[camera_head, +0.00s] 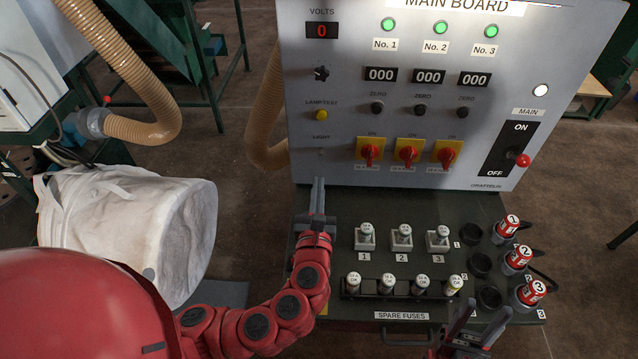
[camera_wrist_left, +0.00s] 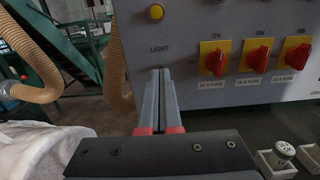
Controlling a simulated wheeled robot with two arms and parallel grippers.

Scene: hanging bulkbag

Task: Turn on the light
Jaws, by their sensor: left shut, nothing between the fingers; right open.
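The grey main board (camera_head: 345,105) stands upright at the back. Its LIGHT label (camera_head: 321,137) is at the lower left, with a small toggle (camera_head: 321,152) just under it, too small to read its position. My left gripper (camera_head: 318,182) is shut and empty, its fingertips just below the toggle. In the left wrist view, the closed fingers (camera_wrist_left: 164,72) point up at the spot under the LIGHT label (camera_wrist_left: 159,49) and hide the toggle. I cannot tell whether they touch it. My right gripper (camera_head: 474,330) is open at the bottom right, partly cut off.
A yellow lamp-test button (camera_head: 321,115) sits above the label, and red rotary switches (camera_head: 370,154) lie to its right. Fuses (camera_head: 365,236) and numbered red plugs (camera_head: 508,226) stand on the dark console. A white bag (camera_head: 120,215) and a tan hose (camera_head: 150,130) are at left.

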